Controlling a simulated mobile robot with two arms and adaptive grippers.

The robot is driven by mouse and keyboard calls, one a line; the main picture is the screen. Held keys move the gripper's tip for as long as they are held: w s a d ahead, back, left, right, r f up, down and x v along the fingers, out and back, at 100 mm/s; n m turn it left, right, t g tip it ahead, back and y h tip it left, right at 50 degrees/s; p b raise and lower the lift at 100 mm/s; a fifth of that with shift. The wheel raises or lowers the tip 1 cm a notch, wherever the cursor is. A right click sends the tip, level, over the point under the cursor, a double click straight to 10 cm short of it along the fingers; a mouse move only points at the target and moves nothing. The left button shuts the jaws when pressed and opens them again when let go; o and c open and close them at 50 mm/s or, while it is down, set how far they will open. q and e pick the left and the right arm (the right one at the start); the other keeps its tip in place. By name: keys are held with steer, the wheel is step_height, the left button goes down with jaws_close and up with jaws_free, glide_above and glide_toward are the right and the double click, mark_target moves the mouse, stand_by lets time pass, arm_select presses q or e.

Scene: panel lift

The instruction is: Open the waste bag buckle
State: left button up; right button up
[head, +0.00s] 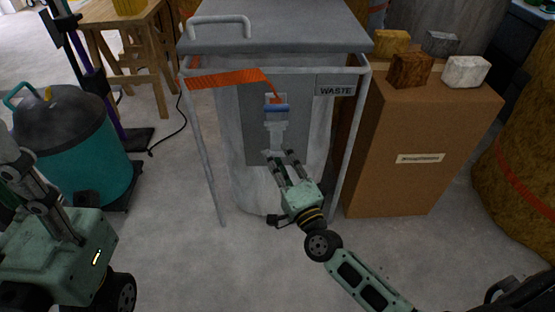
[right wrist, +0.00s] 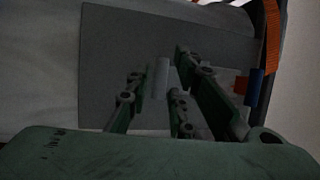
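The waste bag (head: 240,190) hangs in a metal frame under a grey lid (head: 275,25). An orange strap (head: 225,78) runs along its top to the buckle (head: 276,130), a pale grey piece with a blue bar, on a dark grey panel (head: 253,140). In the right wrist view a light grey bar (right wrist: 162,78) of the buckle shows between the fingers. My right gripper (head: 281,157) is open at the buckle's lower end; I cannot tell if it touches. My left gripper (head: 25,185) is at the left edge, away from the bag, its fingertips not clearly shown.
A cardboard box (head: 425,140) with several small blocks on top stands close right of the frame. A teal drum (head: 75,145) and a wooden stool (head: 120,40) are at left. A large brown round container (head: 520,160) is at far right.

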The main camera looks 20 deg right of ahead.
steer(key=shift+w, duration=0.35)
jaws_close()
